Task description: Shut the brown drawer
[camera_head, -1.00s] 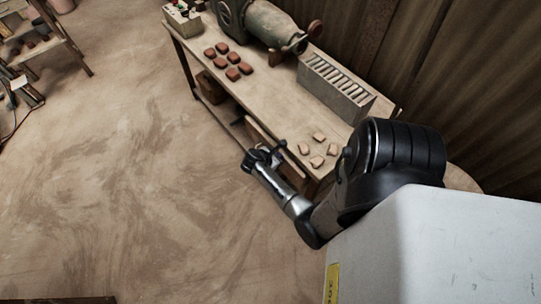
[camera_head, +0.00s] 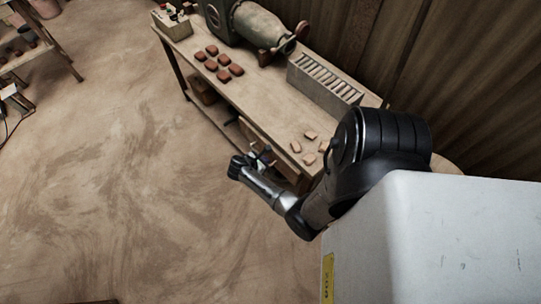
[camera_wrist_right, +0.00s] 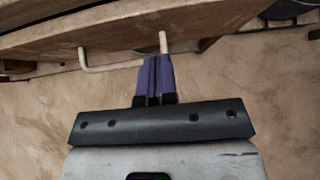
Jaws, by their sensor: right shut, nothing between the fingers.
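The brown drawer (camera_head: 250,132) is under the front edge of the workbench in the head view, partly hidden by my right arm. In the right wrist view, its wooden front (camera_wrist_right: 120,34) runs across the top, with a pale bar handle (camera_wrist_right: 110,66) on it. My right gripper (camera_head: 266,157) is in front of the drawer side of the bench. Its purple fingers (camera_wrist_right: 153,62) are shut and empty, with the tips by the right end of the handle. I cannot tell whether they touch it. How far the drawer stands open is unclear. My left gripper is not in view.
The workbench (camera_head: 245,88) carries several red tiles (camera_head: 218,62), several pale tiles (camera_head: 309,146), a grey slotted rack (camera_head: 322,82) and a green machine (camera_head: 258,24). A shelf stands at the far left. The floor (camera_head: 130,180) before the bench is clear.

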